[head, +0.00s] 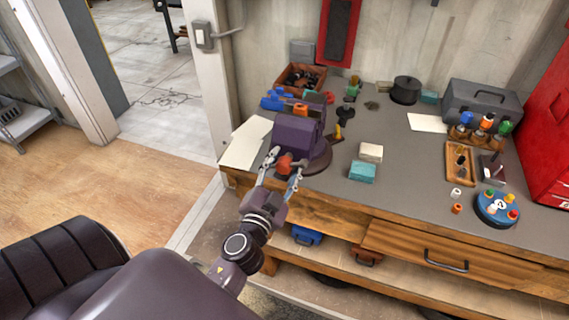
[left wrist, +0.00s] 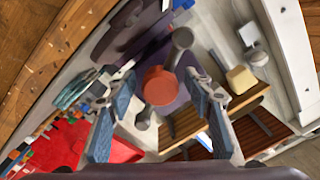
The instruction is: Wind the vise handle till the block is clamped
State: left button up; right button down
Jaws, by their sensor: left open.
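The dark purple vise (head: 297,135) stands on the left end of the grey workbench. Its handle has an orange-red hub (head: 284,163) facing my left arm. In the left wrist view the hub (left wrist: 159,86) is in the middle, with a grey bar (left wrist: 181,40) running through it and a knob at each end. My left gripper (head: 286,167) is open, its two blue-padded fingers (left wrist: 160,80) on either side of the hub. Whether they touch it cannot be told. I cannot make out a block between the vise jaws. My right gripper is not in view.
A cream block (head: 371,152) and a teal block (head: 362,172) lie on the bench right of the vise. White sheets (head: 244,145) lie left of it. A parts bin (head: 301,78) stands behind, and a grey toolbox (head: 482,101) stands far right. The bench front centre is clear.

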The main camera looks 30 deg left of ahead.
pick_arm(q)
jog(key=shift+c, duration=0.6)
jog(key=c, duration=1)
jog(key=shift+c, duration=0.2)
jog(key=m, duration=0.3)
jog(key=shift+f+b, duration=0.1)
jog(key=shift+b, duration=0.25)
jog(key=m, duration=0.4)
jog(key=shift+m+b, duration=0.3)
jog(key=shift+m, duration=0.1)
jog(key=m, duration=0.6)
jog(key=shift+f, duration=0.15)
jog(key=m, duration=0.6)
jog(key=shift+f+h, duration=0.15)
jog(key=shift+h, duration=0.15)
jog(key=shift+m, duration=0.3)
